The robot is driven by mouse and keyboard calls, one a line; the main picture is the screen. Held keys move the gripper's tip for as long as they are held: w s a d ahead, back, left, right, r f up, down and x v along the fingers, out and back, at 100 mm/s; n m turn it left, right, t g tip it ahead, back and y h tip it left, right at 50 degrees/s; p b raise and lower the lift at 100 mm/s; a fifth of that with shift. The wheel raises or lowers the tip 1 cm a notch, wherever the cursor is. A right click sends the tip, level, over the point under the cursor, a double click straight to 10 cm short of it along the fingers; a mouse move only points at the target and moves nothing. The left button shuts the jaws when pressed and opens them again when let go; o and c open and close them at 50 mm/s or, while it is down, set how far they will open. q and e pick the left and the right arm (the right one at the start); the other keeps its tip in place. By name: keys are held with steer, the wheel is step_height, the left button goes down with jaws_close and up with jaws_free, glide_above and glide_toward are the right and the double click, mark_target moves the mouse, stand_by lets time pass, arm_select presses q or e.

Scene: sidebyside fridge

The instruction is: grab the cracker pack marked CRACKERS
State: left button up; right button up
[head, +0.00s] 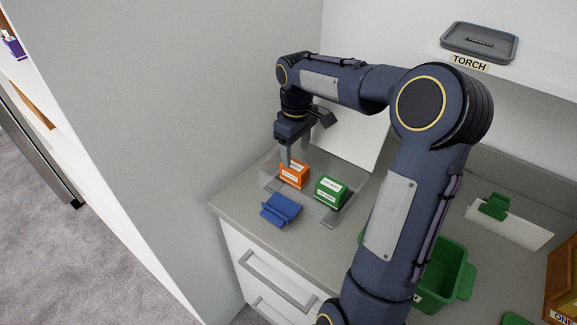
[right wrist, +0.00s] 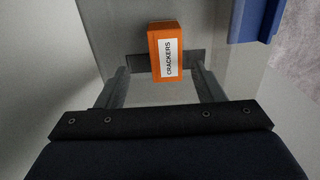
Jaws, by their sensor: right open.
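The orange cracker pack (head: 293,176) stands on a clear tray on the counter in the head view. In the right wrist view the pack (right wrist: 155,52) shows its white label reading CRACKERS, at the top middle. My right gripper (head: 286,160) is open and points down at the orange pack, with a finger in front of part of it in the head view. In the right wrist view the pack lies between the lines of the two fingers, near their tips. I cannot tell whether they touch it. My left gripper is not in view.
A green pack (head: 330,191) stands right of the orange one. A blue object (head: 281,209) lies in front of the tray. A grey wall (head: 215,110) rises close on the left. A green bin (head: 446,274) and a shelf labelled TORCH (head: 470,63) are to the right.

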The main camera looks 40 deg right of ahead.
mark_target(295, 165)
steer(key=f, duration=0.7)
steer(key=shift+s+a, duration=0.25)
steer(key=shift+a, duration=0.1)
steer(key=c, duration=1.1)
